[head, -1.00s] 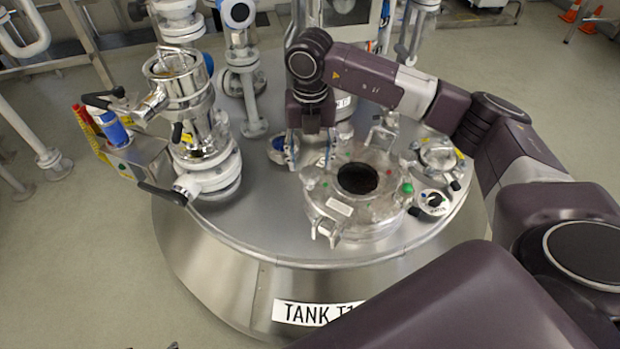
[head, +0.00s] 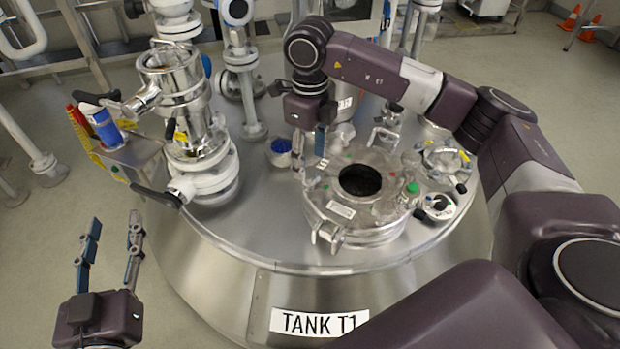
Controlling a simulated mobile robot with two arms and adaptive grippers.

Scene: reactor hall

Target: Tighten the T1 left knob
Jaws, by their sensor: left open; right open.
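Tank T1 (head: 240,225) is a round steel tank with a "TANK T1" label on its front. A round hatch lid (head: 390,215) with a dark round window sits on its top. The left knob (head: 311,180) appears to be the pale clamp part at the lid's left edge; it is small and partly hidden under my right gripper. My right gripper (head: 308,155) points down, open, just above this left edge; contact cannot be told. My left gripper (head: 115,220) is open and empty, fingers up, in front of the tank at the lower left.
Another clamp (head: 327,235) is at the lid's front and one (head: 384,137) at its back. A blue-filled cup (head: 280,152) stands left of the lid. A tall steel valve assembly (head: 195,105) stands on the tank's left.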

